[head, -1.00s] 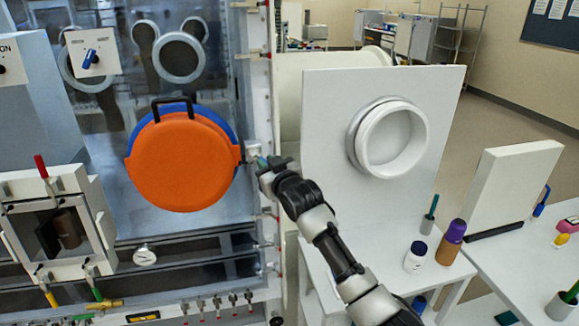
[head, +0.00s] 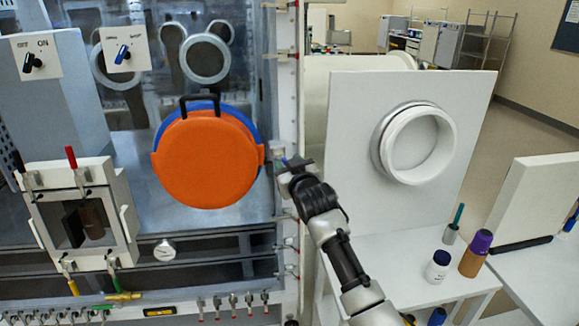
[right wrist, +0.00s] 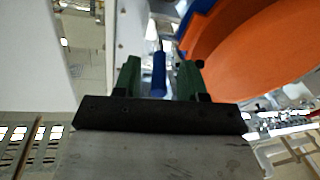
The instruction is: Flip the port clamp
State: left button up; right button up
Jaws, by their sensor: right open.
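The round orange port door (head: 207,160) with a black handle on top is on the glovebox front, over a blue ring (head: 258,126). A small pale clamp (head: 279,149) sits at its right edge. My right gripper (head: 293,163) is at this clamp, its arm coming from below right. In the right wrist view a blue lever (right wrist: 158,72), seemingly the clamp's handle, stands between the green fingers of my right gripper (right wrist: 158,66). The fingers are open with the lever between them, and the orange door also shows there (right wrist: 255,55). My left gripper is out of view.
A white panel with a round white port (head: 418,145) stands to the right. A white bottle (head: 438,267) and a brown bottle with a purple cap (head: 475,255) stand on the bench. A small hatch (head: 85,220) with red and yellow levers is at lower left.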

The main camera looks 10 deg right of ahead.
jog(key=shift+s+d, duration=0.15)
jog(key=shift+s, duration=0.35)
jog(key=b+v, duration=0.3)
jog(key=v, duration=0.6)
jog(key=shift+s, duration=0.4)
